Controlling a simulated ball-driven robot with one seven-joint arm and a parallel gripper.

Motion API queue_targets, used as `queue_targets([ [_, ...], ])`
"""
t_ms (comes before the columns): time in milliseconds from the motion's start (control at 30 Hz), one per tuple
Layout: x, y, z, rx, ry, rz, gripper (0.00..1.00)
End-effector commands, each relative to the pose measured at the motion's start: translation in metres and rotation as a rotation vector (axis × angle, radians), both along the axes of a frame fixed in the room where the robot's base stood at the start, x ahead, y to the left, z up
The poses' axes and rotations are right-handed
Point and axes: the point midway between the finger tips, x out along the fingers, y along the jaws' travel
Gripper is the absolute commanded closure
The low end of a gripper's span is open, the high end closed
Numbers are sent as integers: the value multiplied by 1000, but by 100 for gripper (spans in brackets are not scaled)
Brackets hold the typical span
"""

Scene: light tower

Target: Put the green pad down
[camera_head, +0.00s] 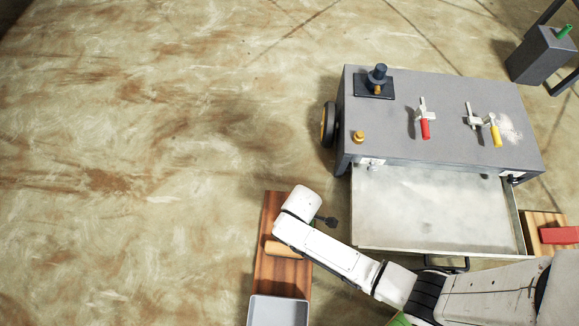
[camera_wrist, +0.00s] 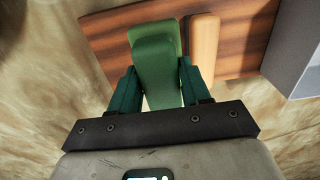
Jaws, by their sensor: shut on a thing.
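The green pad (camera_wrist: 155,65) is a long rounded block in the wrist view. My gripper (camera_wrist: 159,72) is shut on it, with one dark green finger on each side. The pad lies over a brown wooden board (camera_wrist: 107,35), close beside a tan wooden block (camera_wrist: 205,48). I cannot tell whether the pad touches the board. In the head view my white arm reaches over the board (camera_head: 272,284) and hides the pad and the fingers. The tan block (camera_head: 287,249) shows there beside the arm.
A grey tray (camera_head: 279,311) sits at the board's near end. To the right stands a grey cart (camera_head: 450,130) with an open drawer (camera_head: 435,205), clamps and a yellow knob (camera_head: 358,137) on top. A red block (camera_head: 559,235) lies at far right. The floor at left is clear.

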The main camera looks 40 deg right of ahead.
Motion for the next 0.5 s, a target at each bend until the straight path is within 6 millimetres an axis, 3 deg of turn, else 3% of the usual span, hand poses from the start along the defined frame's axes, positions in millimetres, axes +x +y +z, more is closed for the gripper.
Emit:
queue_targets([
  [33,13,-3,-12,0,-3,-4,82],
  [133,35,-10,-22,1,-2,-5,82],
  [300,54,-16,-51,0,0,-3,82],
  [500,67,-20,-63,-1,1,-2,82],
])
